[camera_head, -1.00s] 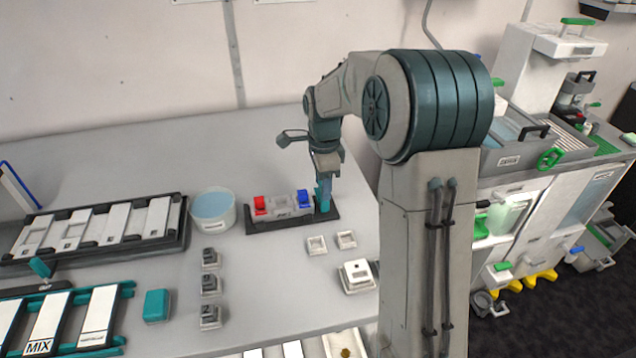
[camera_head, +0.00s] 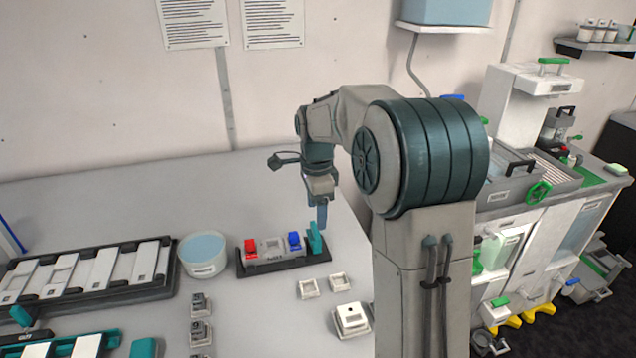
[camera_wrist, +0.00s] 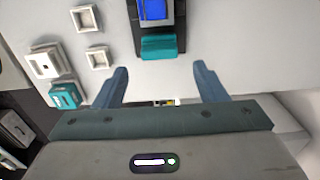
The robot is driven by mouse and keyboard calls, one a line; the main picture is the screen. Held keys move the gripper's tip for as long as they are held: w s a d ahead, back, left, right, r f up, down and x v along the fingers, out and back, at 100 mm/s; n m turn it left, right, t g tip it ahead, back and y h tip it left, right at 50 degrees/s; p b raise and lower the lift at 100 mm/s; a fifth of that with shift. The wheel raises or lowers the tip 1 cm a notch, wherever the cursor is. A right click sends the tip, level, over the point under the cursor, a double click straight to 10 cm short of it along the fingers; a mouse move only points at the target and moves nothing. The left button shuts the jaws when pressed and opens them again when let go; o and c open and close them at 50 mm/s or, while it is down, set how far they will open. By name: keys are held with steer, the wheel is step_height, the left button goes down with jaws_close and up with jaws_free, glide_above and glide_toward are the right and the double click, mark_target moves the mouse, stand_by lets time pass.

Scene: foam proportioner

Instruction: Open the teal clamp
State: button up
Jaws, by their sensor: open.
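The teal clamp (camera_head: 316,240) stands upright at the right end of a dark base (camera_head: 272,266) on the table, beside a grey block with a blue piece (camera_head: 295,240) and a red piece (camera_head: 251,248). In the wrist view the teal clamp (camera_wrist: 159,48) lies at the top centre, next to the blue piece (camera_wrist: 153,10). My gripper (camera_head: 318,216) is just above and behind the clamp in the head view. In the wrist view my gripper (camera_wrist: 161,84) has its two blue fingers wide apart, with nothing between them. The clamp lies beyond the fingertips, apart from them.
Two small white square trays (camera_head: 324,285) and a white button box (camera_head: 351,319) stand in front of the base. A tub of blue liquid (camera_head: 203,256) is to its left, beside a black rack (camera_head: 90,275). Bare table lies behind the base.

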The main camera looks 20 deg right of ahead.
step_height(320, 180, up, 9)
stand_by(0.3)
steer(key=shift+s, duration=0.1)
steer(key=s+f+n+t, duration=0.1)
steer(key=s+f+n, duration=0.3)
steer(key=s+n, duration=0.5)
steer(key=s+a+f+n+t, duration=0.1)
steer(key=s+f+n, duration=0.3)
steer(key=s+n, duration=0.5)
steer(key=s+t, duration=0.1)
steer(key=s, duration=0.6)
steer(key=shift+s+a, duration=0.3)
stand_by(0.5)
